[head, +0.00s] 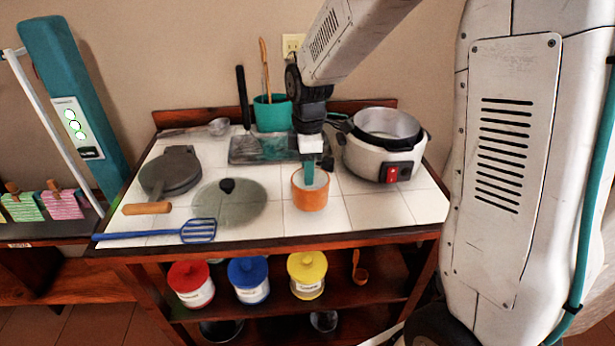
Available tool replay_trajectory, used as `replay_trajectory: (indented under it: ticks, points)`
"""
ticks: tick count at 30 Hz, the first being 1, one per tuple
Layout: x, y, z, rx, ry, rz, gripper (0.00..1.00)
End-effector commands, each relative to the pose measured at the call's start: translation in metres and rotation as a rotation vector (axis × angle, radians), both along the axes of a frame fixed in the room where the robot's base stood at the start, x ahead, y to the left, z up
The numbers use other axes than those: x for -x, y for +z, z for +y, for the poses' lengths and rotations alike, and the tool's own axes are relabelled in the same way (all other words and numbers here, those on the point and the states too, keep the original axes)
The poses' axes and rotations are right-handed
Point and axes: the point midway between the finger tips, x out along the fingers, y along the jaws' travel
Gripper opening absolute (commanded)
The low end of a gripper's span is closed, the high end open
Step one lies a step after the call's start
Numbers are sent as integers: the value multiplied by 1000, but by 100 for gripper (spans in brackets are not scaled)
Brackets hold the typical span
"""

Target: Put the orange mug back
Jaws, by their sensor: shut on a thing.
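The orange mug (309,195) is in the head view, near the middle of the white tiled counter top (375,211). It is upright, and its inside looks pale. My gripper (311,172) points down over the mug from above, with a teal finger reaching to its rim. It is shut on the mug, apparently at the rim. The far side of the mug and the second finger are hidden. I cannot tell whether the mug's bottom touches the tiles.
A white cooker (372,160) stands close on the right. A glass lid (228,203), waffle iron (171,173) and blue slotted spatula (190,231) lie left. A teal utensil pot (271,113) and dark tray (262,148) are behind. Tiles right of the mug are bare.

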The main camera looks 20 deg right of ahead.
Motion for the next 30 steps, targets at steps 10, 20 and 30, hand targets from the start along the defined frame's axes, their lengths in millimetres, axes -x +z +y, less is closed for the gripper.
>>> replay_trajectory:
  ticks: [10, 20, 30]
  points:
    - [1, -28, 0, 0, 0, 0, 0]
    - [1, -31, 0, 0, 0, 0, 62]
    - [1, -27, 0, 0, 0, -1, 62]
